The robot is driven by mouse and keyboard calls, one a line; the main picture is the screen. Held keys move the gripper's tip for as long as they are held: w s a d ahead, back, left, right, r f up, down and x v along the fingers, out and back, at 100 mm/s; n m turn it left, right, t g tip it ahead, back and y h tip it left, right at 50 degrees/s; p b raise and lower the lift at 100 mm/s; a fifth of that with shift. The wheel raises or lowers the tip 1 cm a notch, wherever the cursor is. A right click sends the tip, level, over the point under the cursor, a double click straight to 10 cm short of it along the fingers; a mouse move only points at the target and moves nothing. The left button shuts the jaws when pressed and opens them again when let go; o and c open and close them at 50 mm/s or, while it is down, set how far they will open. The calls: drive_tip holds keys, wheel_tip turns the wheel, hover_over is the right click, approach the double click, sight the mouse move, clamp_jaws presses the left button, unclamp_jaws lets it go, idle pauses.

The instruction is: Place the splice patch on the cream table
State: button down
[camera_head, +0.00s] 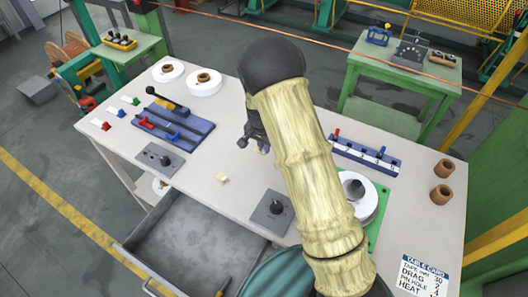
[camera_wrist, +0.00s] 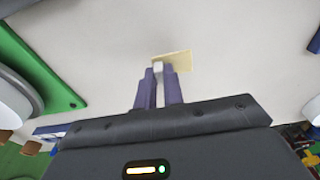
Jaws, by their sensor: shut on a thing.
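The splice patch (camera_wrist: 181,60) is a thin pale-yellow sheet at my fingertips in the wrist view. My gripper (camera_wrist: 159,71) is shut on it, with a small whitish part of it between the fingers. The cream table (camera_head: 224,108) has a pale off-white top and lies beneath my gripper (camera_head: 256,143). Also in the head view, a small cream piece (camera_head: 222,178) shows against the tabletop, left of and below the gripper; I cannot tell whether it is the held patch. The gap between patch and tabletop is hard to judge.
A dark grey block with a knob (camera_head: 270,212) is near the front edge, above an open drawer (camera_head: 185,245). A blue rack (camera_head: 365,153) and a green plate (camera_wrist: 62,98) with a disc are rightward in the head view. The table around the small piece is bare.

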drive_tip(key=shift+f, duration=0.1)
drive_tip(key=shift+f+p, duration=0.35)
drive_tip(key=shift+f, duration=1.4)
